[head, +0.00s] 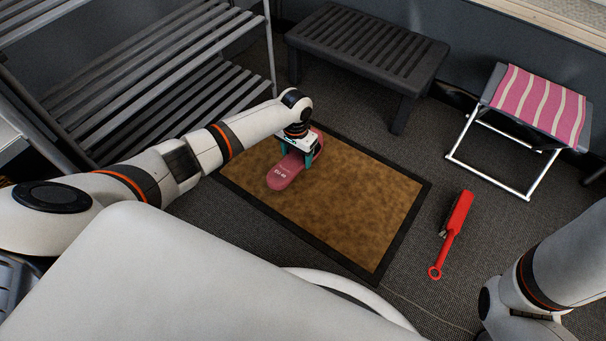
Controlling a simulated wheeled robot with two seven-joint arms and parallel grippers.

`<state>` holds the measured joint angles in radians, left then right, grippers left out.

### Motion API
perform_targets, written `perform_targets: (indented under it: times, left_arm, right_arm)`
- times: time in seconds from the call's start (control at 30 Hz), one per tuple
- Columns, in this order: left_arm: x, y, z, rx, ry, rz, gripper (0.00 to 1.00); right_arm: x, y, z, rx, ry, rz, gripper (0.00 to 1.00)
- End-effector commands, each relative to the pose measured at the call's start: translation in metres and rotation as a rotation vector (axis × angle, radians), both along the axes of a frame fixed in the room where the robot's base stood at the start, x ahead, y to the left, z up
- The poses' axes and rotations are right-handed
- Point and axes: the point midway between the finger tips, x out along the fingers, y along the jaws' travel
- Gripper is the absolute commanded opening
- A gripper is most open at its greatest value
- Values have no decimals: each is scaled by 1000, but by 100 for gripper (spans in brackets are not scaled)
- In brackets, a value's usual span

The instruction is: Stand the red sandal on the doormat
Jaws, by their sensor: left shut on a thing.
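The red sandal (284,174), pinkish red with pale lettering on its sole, is on or just above the doormat, over the mat's far left part. The doormat (345,205) is brown with a dark border and lies on the floor. My left gripper (309,158) reaches down from above and is shut on the sandal. The gripper and wrist hide part of the sandal's far end. I cannot tell whether the sandal touches the mat. My right arm shows at the lower right, but its gripper is out of view.
A red brush (456,225) lies on the carpet right of the mat. A dark slatted bench (370,45) stands behind it. A folding stool (535,105) with a pink striped seat stands at the right. A grey slatted rack (150,85) is at the left. Most of the mat is bare.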

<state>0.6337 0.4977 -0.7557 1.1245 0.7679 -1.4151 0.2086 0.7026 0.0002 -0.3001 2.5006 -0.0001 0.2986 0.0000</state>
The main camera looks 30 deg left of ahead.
Motion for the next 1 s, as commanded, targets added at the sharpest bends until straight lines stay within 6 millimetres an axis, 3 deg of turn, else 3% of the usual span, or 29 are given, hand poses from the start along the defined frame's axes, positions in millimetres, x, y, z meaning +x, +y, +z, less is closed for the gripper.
perform_targets:
  times: [0.03,0.1,0.27,0.5,0.93,0.97,1.0]
  left_arm:
    - [0,0,-19,0,0,0,44]
    - [0,0,-29,0,0,0,44]
    - [0,0,-38,0,-1,1,44]
    - [0,0,-69,1,0,1,44]
    - [0,0,-71,0,0,2,44]
    - [0,0,-71,0,-1,2,73]
    - [0,0,-71,0,-1,1,80]
  right_arm:
    - [0,0,-17,0,1,0,58]
    - [0,0,-26,0,1,0,58]
    - [0,0,-34,0,1,0,58]
    - [0,0,-61,0,-1,0,58]
    - [0,0,-60,-1,1,1,58]
    - [0,0,-60,-1,1,1,58]
    - [0,0,-60,-1,1,1,58]
